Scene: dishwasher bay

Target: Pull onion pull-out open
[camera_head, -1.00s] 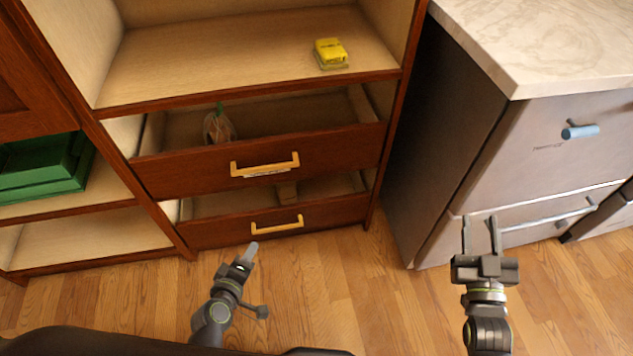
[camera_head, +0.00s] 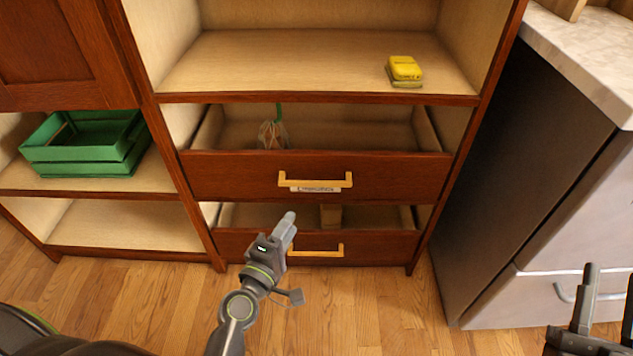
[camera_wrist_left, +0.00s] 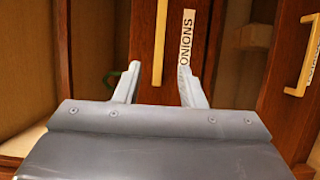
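The onion pull-out (camera_head: 230,175) is the upper of two brown wooden drawers; its label reads ONIONS in the left wrist view (camera_wrist_left: 186,40). Its front stands upright, with the top uncovered and a net bag with a green tie (camera_head: 272,133) inside. Its yellow handle (camera_head: 315,183) also shows in the left wrist view (camera_wrist_left: 161,45), ahead of and between the fingertips. My left gripper (camera_head: 288,222) is open and empty, in front of the lower drawer in the head view; it also shows in the left wrist view (camera_wrist_left: 158,80). My right gripper (camera_head: 606,285) is open and empty at the right edge.
The lower drawer (camera_head: 385,245) has a yellow handle (camera_head: 322,250) and a block inside. A yellow item (camera_head: 404,69) lies on the shelf above. A green crate (camera_head: 85,155) sits on the left shelf. A grey appliance cabinet (camera_head: 500,190) stands at right. Wooden floor in front is clear.

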